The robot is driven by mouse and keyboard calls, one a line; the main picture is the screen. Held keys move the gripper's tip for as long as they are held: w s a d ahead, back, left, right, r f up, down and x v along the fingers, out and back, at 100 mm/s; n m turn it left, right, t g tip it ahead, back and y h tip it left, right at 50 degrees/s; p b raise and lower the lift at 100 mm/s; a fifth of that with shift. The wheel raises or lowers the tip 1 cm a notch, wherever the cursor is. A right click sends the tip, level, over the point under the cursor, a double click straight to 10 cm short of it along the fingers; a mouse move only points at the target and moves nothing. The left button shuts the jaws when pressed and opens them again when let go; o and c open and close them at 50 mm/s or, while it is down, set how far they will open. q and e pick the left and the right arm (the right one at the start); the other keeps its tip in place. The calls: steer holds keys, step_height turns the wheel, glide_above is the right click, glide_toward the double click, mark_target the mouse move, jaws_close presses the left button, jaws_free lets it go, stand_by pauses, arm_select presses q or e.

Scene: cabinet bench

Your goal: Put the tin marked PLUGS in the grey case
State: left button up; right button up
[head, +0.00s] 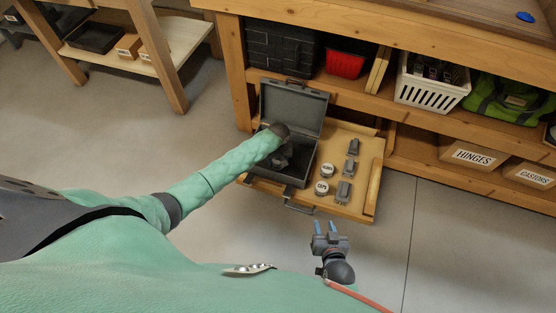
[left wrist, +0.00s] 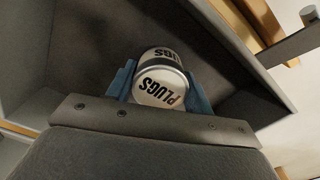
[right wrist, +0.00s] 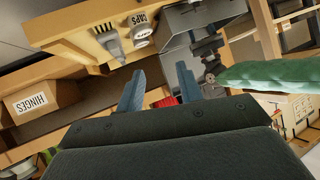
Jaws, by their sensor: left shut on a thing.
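The grey case (head: 307,108) stands open on a pulled-out wooden board, its lid raised at the back. My left gripper (head: 281,158) is down inside the case. The left wrist view shows it shut on the white tin marked PLUGS (left wrist: 160,84), with a blue finger on each side and the dark case interior (left wrist: 85,45) around it. I cannot tell whether the tin touches the case floor. The tin is hidden in the head view. My right gripper (head: 325,228) is open and empty, in front of the board; its fingers show apart in the right wrist view (right wrist: 158,82).
Two other white tins (head: 327,170) (head: 321,188) and several grey metal pieces (head: 344,192) stand on the board (head: 368,172), right of the case. Shelves behind hold a red bin (head: 345,65), a white basket (head: 430,92) and a HINGES box (head: 473,155). Floor in front is clear.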

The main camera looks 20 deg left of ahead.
arm_select(q)
steer(key=shift+f, duration=0.15)
steer(key=o, duration=1.1)
steer(key=shift+r, duration=0.45)
step_height(320, 180, up, 4)
steer(key=shift+r+p, duration=0.25)
steer(key=shift+p, duration=0.35)
steer(key=shift+r, duration=1.25)
arm_select(e)
steer(key=s+d+f+g, duration=0.1)
steer(key=s+f+g, duration=0.3)
steer(key=s+f, duration=0.4)
steer(key=shift+f+h, duration=0.3)
steer(key=shift+f, duration=0.3)
